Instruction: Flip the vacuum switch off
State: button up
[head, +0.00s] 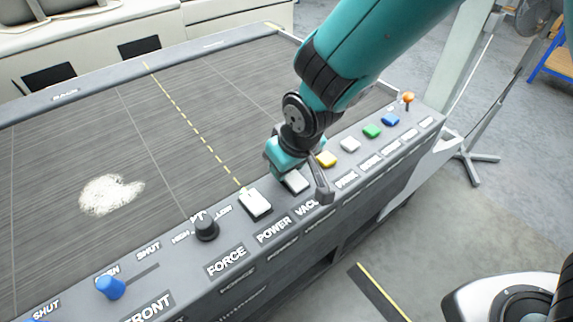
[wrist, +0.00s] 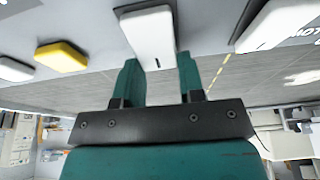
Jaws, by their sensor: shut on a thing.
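The vacuum switch (head: 297,182) is a white rocker on the sloped grey panel, above a label partly hidden by my arm. In the wrist view the vacuum switch (wrist: 151,36) stands between the two teal fingers. My gripper (head: 287,168) is down at the panel, shut on this switch; in the head view its fingertips are mostly hidden by my wrist. My gripper also shows in the wrist view (wrist: 157,66). Which way the rocker is tipped cannot be told.
The white power switch (head: 255,203) is close on the left, the yellow button (head: 326,159) close on the right. Further right are white, green and blue buttons and an orange knob (head: 408,97). A black knob (head: 206,228) and blue lever (head: 110,287) lie left. White powder (head: 110,194) lies on the dark bed.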

jog(key=o, duration=0.9)
jog(key=shift+o, duration=0.2)
jog(key=v, duration=1.7)
jog(key=shift+r+b, duration=0.3)
